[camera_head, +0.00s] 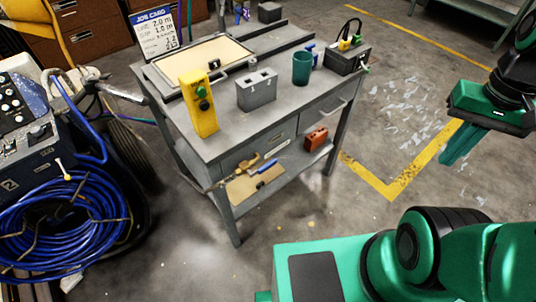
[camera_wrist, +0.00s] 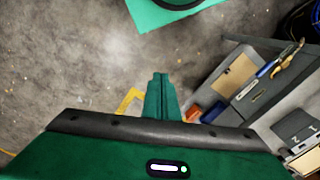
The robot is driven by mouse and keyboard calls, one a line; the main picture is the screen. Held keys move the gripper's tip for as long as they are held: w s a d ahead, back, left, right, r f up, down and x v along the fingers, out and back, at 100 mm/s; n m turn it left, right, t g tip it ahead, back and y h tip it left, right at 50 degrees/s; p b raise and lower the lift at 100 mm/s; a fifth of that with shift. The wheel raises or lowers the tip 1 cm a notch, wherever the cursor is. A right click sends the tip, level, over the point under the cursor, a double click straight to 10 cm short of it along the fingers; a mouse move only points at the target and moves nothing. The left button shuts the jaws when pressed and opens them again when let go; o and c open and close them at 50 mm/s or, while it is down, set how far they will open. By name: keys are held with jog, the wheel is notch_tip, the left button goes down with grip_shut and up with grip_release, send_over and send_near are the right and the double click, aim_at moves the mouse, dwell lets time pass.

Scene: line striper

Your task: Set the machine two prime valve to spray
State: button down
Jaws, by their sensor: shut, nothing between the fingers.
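Machine two, a dark grey cart marked "2" (camera_head: 22,165), stands at the left edge of the head view with knobs on its panel. A small white-tipped lever (camera_head: 62,168) sticks out at its lower right side; I cannot tell for certain that it is the prime valve, nor its setting. A coil of blue hose (camera_head: 60,215) hangs below it. My gripper (camera_head: 450,158) is at the far right of the head view, away from the machine, above bare floor. In the wrist view its green fingers (camera_wrist: 161,95) are together and empty.
A grey workbench (camera_head: 215,145) stands between the machine and my gripper. It carries a yellow control box (camera_head: 198,103), a grey socket block (camera_head: 257,90) and a green cup (camera_head: 302,68). Tools lie on its lower shelf. Floor in front of the bench is clear.

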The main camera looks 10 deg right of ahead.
jog(key=w+a+n, duration=0.4)
jog(key=w+a, duration=0.2)
jog(key=w, duration=0.4)
jog(key=n, duration=0.9)
send_over(269, 163)
notch_tip(269, 163, down, 9)
jog(key=shift+f, duration=0.15)
notch_tip(269, 163, down, 14)
